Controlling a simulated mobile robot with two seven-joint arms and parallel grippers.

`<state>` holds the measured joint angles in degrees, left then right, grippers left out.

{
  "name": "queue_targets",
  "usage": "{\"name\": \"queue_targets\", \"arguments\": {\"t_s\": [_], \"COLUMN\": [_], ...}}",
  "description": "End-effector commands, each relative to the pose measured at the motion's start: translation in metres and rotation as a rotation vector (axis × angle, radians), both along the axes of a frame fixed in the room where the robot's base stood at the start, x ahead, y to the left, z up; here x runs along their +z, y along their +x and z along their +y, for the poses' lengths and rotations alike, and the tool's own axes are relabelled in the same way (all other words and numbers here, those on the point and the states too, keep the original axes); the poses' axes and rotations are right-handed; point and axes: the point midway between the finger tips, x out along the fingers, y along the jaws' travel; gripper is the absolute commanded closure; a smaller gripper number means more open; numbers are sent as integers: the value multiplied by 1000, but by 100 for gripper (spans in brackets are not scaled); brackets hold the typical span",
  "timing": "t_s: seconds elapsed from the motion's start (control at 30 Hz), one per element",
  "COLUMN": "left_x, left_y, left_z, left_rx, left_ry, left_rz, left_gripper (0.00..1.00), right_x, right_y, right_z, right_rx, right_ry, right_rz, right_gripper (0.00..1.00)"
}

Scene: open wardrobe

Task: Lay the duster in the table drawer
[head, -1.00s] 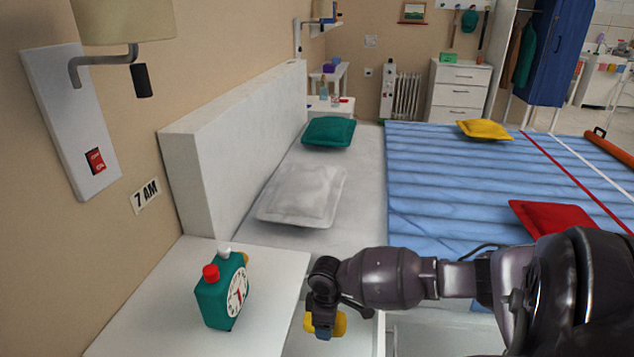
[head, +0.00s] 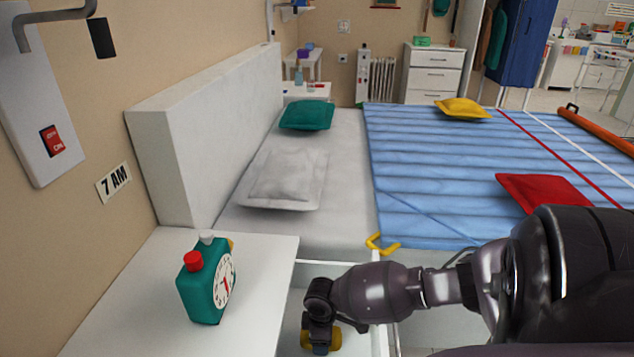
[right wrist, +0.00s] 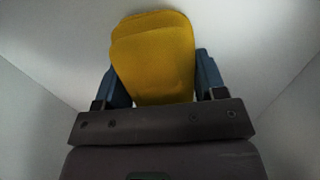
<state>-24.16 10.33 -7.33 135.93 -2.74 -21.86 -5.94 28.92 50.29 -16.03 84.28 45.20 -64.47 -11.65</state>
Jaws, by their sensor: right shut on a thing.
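The yellow duster (right wrist: 153,60) is clamped between the blue fingers of my right gripper (right wrist: 153,90) in the right wrist view. In the head view, a bit of the duster (head: 334,338) shows beside my right gripper (head: 320,346), low inside the open white table drawer (head: 379,338). Pale drawer walls rise on both sides in the wrist view. Whether the duster touches the drawer floor cannot be told. My arm hides part of the drawer. My left gripper is out of view.
The white tabletop (head: 140,290) left of the drawer carries a green clock (head: 203,288). The bed (head: 430,175) lies beyond the drawer. A yellow bent handle-like piece (head: 381,244) shows near the drawer's far right corner.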

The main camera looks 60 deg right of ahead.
Motion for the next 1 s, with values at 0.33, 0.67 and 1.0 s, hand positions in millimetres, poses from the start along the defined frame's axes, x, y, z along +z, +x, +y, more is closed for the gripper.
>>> {"name": "queue_targets", "arguments": {"t_s": [0.33,0.67,1.0], "left_x": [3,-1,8], "left_y": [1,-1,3], "left_z": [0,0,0], "left_rx": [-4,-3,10], "left_ry": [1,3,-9], "left_rz": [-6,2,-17], "left_gripper": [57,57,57], "right_x": [-1,-1,16], "right_y": [2,2,4], "right_z": [0,0,-1], "right_rx": [-1,-1,0], "right_ry": [0,0,-1], "right_rz": [-4,-4,-9], "right_gripper": [66,10,10]}}
